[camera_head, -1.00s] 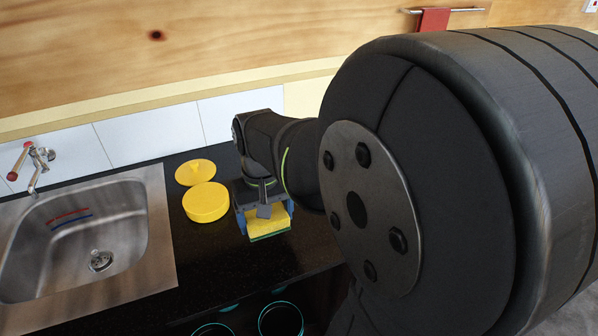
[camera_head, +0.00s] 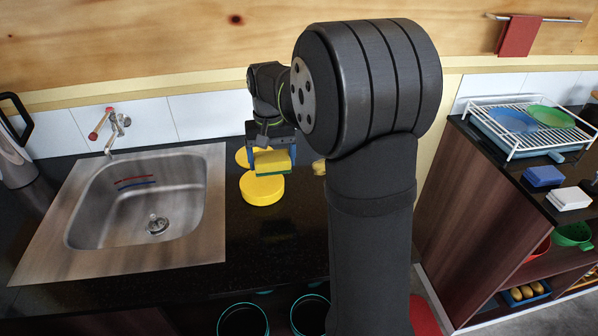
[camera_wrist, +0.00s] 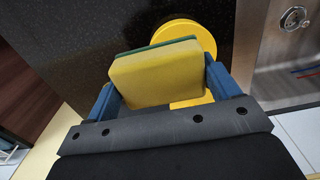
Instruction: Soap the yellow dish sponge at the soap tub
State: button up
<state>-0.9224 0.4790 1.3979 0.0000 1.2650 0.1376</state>
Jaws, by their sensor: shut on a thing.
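The yellow sponge (camera_head: 272,161) with a green scouring side is held in my gripper (camera_head: 271,152), which is shut on it. In the wrist view the sponge (camera_wrist: 160,75) sits between the two blue fingers. The round yellow soap tub (camera_head: 262,190) stands on the black counter, just below the sponge in the head view. The sponge looks to be above the counter; its exact gap to the tub is hard to tell. A flat yellow disc, likely the tub's lid (camera_head: 241,157), lies behind the tub, partly hidden by my gripper. The tub (camera_wrist: 190,33) also shows beyond the sponge in the wrist view.
A steel sink (camera_head: 185,210) with a tap (camera_head: 115,130) is left of the tub. The tiled wall (camera_head: 205,112) runs close behind. A dish rack (camera_head: 530,125) stands on the right counter. Black counter in front of the tub is clear.

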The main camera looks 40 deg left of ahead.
send_over(262, 181)
jog(key=shift+s+f, duration=0.1)
jog(key=shift+f, duration=3.3)
jog(key=shift+f, duration=0.6)
jog(key=shift+r, duration=0.1)
notch_tip(262, 181, up, 7)
dwell(0.3)
